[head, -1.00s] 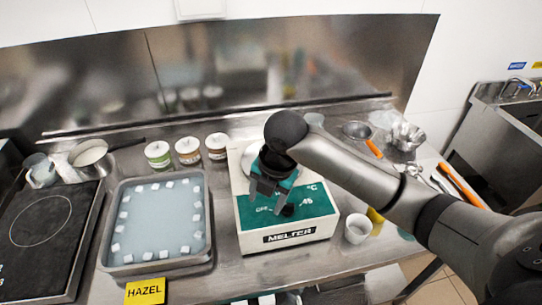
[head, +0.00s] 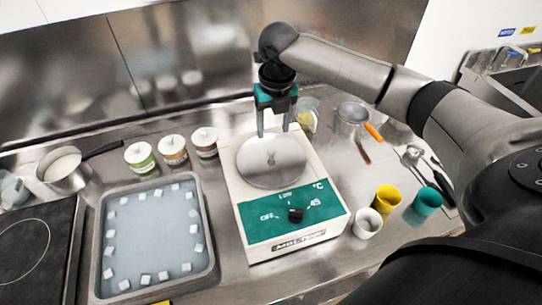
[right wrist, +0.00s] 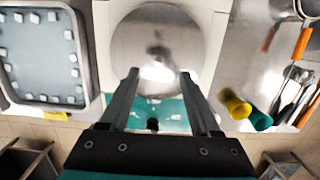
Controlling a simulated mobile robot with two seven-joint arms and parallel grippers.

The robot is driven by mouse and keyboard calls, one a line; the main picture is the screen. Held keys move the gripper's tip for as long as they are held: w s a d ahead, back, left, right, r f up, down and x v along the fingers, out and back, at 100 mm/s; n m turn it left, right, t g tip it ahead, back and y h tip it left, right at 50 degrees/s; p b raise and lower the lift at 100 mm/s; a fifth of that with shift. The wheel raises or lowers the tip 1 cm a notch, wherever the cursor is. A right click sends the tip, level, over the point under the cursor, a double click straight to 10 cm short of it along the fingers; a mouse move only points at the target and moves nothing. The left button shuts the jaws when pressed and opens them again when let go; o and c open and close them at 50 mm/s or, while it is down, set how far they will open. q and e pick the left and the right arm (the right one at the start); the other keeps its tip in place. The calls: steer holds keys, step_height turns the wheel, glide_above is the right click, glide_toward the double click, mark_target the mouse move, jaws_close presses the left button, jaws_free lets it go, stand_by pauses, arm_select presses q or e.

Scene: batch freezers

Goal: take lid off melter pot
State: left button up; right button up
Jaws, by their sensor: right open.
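The melter (head: 262,247) is a cream box with a green front panel and a black knob. Its round steel lid (head: 255,168) lies flat on top, with a small knob at its middle; it also shows in the right wrist view (right wrist: 185,40). The lid covers whatever is in the pot. My right gripper (head: 273,131) is open and empty, fingers pointing down, above the back edge of the lid. In the right wrist view its two fingers (right wrist: 158,75) are spread apart with the lid beyond them. My left gripper is not in view.
A steel tray of water with white cubes (head: 211,268) stands to the left. Several lidded jars (head: 173,150) stand behind it. White (head: 367,223), yellow (head: 387,199) and teal (head: 427,202) cups stand to the right of the melter. A saucepan (head: 62,170) is at far left.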

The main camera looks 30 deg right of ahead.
mark_target(272, 151)
steer(key=shift+w+f, duration=0.1)
steer(key=shift+f, duration=1.05)
steer(key=shift+w+f, duration=0.1)
steer(key=shift+f, duration=0.4)
step_height(272, 151, down, 4)
steer(key=shift+a+r, duration=0.15)
steer(key=shift+f, duration=0.45)
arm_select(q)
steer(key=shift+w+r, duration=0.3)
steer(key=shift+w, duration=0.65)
arm_select(e)
steer(key=shift+c, duration=0.7)
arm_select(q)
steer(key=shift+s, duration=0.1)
arm_select(e)
jaws_close()
